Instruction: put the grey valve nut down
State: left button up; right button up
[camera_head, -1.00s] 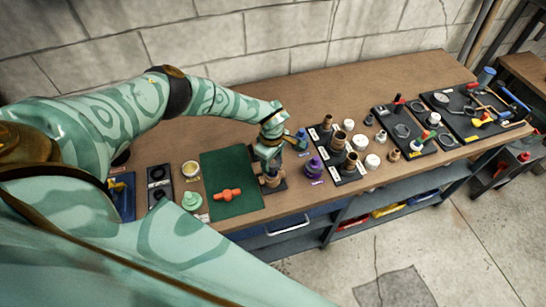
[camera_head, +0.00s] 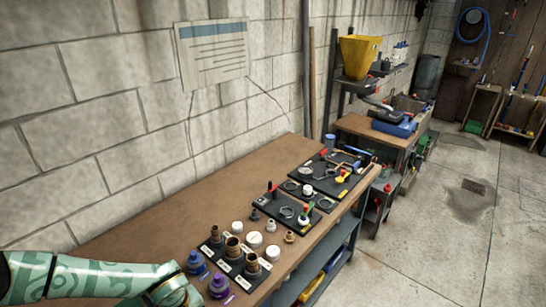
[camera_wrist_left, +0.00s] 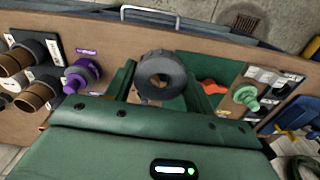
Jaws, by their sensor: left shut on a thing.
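The grey valve nut (camera_wrist_left: 179,76) is a dark, thick ring with a ridged outer edge. It shows in the left wrist view, held between the two green fingers of my left gripper (camera_wrist_left: 160,72), which is shut on it. Behind it lies the bench top with part of a dark green mat (camera_wrist_left: 222,73). Whether the nut touches the surface below is hard to tell. In the head view my left arm comes in at the lower left, and its gripper and the nut are out of frame. My right gripper is not in view.
A purple fitting (camera_wrist_left: 80,75) and a black tray (camera_wrist_left: 42,40) with brown pipe stubs stand left of the nut. An orange-red part (camera_wrist_left: 212,87) lies on the mat, with a pale green fitting (camera_wrist_left: 246,95) farther right. Tool trays (camera_head: 326,172) lie along the bench (camera_head: 160,205).

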pick_arm(q)
jog(key=s+d+r+m+b, duration=0.1)
jog(key=s+r+m+b, duration=0.2)
jog(key=r+m+b, duration=0.5)
jog(key=m+b, duration=0.1)
jog(key=b, duration=0.5)
jog(key=shift+r+b, duration=0.15)
jog(key=shift+b, duration=0.2)
jog(key=shift+s+d, duration=0.1)
